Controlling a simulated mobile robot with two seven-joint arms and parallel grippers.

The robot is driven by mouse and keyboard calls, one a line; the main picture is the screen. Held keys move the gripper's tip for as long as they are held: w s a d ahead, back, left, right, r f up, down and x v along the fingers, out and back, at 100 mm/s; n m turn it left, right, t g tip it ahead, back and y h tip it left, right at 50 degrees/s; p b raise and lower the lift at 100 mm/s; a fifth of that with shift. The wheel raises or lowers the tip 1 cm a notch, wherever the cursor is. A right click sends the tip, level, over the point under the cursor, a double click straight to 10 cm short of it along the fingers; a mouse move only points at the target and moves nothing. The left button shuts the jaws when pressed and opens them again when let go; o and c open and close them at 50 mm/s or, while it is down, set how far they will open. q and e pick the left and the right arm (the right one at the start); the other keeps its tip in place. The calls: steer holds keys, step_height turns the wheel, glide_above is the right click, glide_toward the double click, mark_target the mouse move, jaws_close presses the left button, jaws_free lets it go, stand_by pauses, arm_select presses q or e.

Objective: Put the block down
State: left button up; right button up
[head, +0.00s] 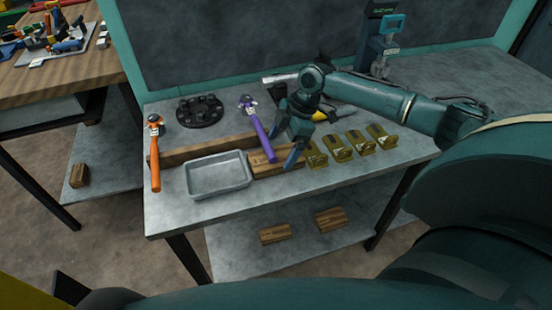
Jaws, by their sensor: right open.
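A wooden block (280,168) rests on the grey workbench (330,182), just right of the metal tray. My right gripper (286,146) is open at the block's right end, with one blue finger reaching down near it. I cannot tell whether the finger touches the block. A purple-handled hammer (262,138) lies just left of the gripper, and its handle end overlaps the block in the picture. My left gripper is not in view.
A grey tray (218,192), an orange hammer (155,160), a long wooden beam (180,154) and a black round holder (200,111) are to the left. Several brass brackets (340,150) stand right of the block. More blocks (329,219) lie on the lower shelf. The bench's front right is clear.

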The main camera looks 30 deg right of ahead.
mark_target(278, 156)
steer(key=shift+x, duration=1.5)
steer(key=shift+c, duration=0.3)
steer(key=shift+r, duration=0.1)
steer(key=c, duration=1.2)
steer(key=shift+r, duration=0.65)
steer(key=s+a+b, duration=0.1)
steer(key=s+a, duration=0.3)
steer(key=s, duration=1.3)
steer(key=shift+s, duration=0.25)
